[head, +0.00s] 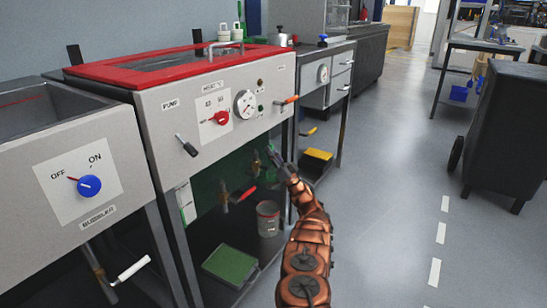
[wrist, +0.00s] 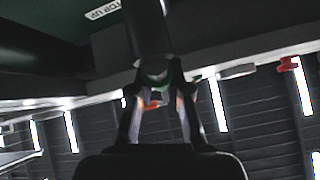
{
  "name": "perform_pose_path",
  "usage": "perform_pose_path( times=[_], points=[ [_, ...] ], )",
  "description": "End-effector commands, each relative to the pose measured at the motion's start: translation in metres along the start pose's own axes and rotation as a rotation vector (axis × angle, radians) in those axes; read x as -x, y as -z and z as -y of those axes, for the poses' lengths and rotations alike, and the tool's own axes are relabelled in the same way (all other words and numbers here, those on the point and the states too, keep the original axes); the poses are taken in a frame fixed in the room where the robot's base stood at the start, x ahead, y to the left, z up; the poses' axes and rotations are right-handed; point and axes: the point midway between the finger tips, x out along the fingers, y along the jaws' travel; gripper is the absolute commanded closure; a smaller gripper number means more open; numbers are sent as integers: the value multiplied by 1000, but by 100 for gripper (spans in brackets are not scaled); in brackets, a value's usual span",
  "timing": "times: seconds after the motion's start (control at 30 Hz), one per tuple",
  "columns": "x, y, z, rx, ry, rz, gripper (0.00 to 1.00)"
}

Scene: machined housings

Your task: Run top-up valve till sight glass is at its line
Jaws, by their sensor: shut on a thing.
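My gripper (head: 274,158) reaches under the red-topped tank, at the right of its underside. In the wrist view its fingers (wrist: 158,92) are shut on a small part below a dark pipe, beside a label reading TOP UP (wrist: 103,10). This part appears to be the top-up valve (wrist: 155,72); its lever position is hard to tell. A brass fitting (head: 256,163) shows just left of my gripper. A narrow white and green strip (head: 187,203) at the tank's left leg may be the sight glass; its level and line are too small to read.
A red-handled brass valve (head: 241,195) sits lower left of my gripper, above a grey can (head: 268,218) and a green tray (head: 231,264). An orange-tipped lever (head: 287,101) juts from the panel above.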

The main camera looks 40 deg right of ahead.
Motion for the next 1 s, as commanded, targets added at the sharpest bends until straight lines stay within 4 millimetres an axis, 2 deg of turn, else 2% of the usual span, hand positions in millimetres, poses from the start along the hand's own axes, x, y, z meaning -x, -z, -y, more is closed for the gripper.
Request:
perform_pose_path(
  times=[0.03,0.4,1.0],
  points=[
    [4,-2,-1,13,10,3,100],
    [6,4,1,81,63,19,100],
    [4,7,2,98,76,23,100]
  ],
)
